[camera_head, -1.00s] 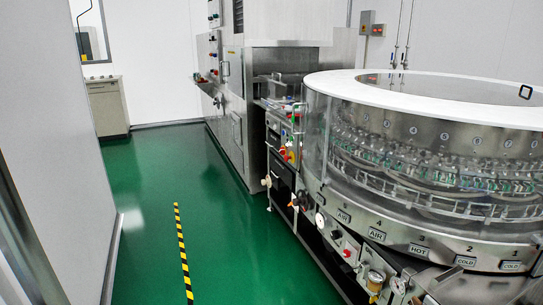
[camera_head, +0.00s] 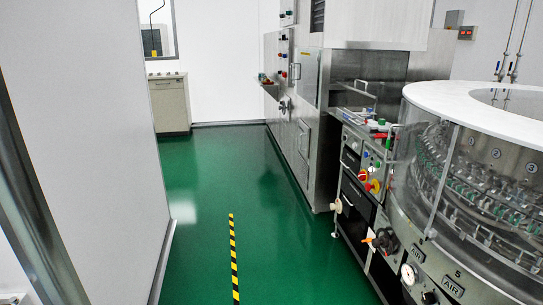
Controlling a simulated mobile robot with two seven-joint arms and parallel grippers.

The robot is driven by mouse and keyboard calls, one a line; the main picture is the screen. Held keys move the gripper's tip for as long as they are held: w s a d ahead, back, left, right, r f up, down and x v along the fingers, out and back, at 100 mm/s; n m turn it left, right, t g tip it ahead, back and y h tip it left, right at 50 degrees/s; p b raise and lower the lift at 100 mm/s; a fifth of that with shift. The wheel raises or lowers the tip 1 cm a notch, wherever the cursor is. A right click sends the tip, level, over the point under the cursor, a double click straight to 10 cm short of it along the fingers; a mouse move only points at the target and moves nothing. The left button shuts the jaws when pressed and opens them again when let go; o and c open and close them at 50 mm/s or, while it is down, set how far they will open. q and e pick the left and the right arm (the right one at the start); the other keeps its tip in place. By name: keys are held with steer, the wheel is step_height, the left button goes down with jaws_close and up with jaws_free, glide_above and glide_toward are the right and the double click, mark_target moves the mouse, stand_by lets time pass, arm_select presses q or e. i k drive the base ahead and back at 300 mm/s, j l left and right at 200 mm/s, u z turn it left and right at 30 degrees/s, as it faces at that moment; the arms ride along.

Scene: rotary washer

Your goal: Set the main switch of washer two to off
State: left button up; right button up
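A round washer with a clear wall and white top rim (camera_head: 475,108) stands at the right, cut off by the picture edge. At its left end a control panel (camera_head: 371,166) carries several coloured buttons and a red-and-yellow rotary switch (camera_head: 372,186). The switch's position is too small to read. Farther back, a tall steel machine (camera_head: 309,110) has another row of buttons (camera_head: 283,60) on its side. I cannot tell from any label which machine is washer two. Neither of my grippers is in view.
The green floor (camera_head: 215,190) forms a clear aisle with a yellow-black strip (camera_head: 233,255) on it. A grey-white wall (camera_head: 90,130) closes the left side. A beige cabinet (camera_head: 170,105) stands at the far end. An orange-handled valve (camera_head: 382,240) sticks out low from the washer.

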mark_target(361, 176)
steer(key=i, duration=1.2)
steer(key=i+j+z, duration=0.1)
steer(key=i+z, duration=0.3)
steer(key=i+j+z, duration=0.25)
steer(key=i+z, duration=0.2)
steer(key=i+j+z, duration=0.2)
steer(key=z, duration=0.2)
steer(key=i+j+z, duration=0.2)
steer(key=z, duration=0.2)
steer(key=i+j+z, duration=0.1)
steer(key=j+z, duration=0.35)
steer(key=i+j+z, duration=0.1)
steer(key=j+z, duration=0.15)
steer(key=z, duration=0.15)
steer(key=j+z, duration=0.4)
steer(key=j, duration=0.15)
steer(key=j+z, duration=0.4)
steer(key=j, duration=0.15)
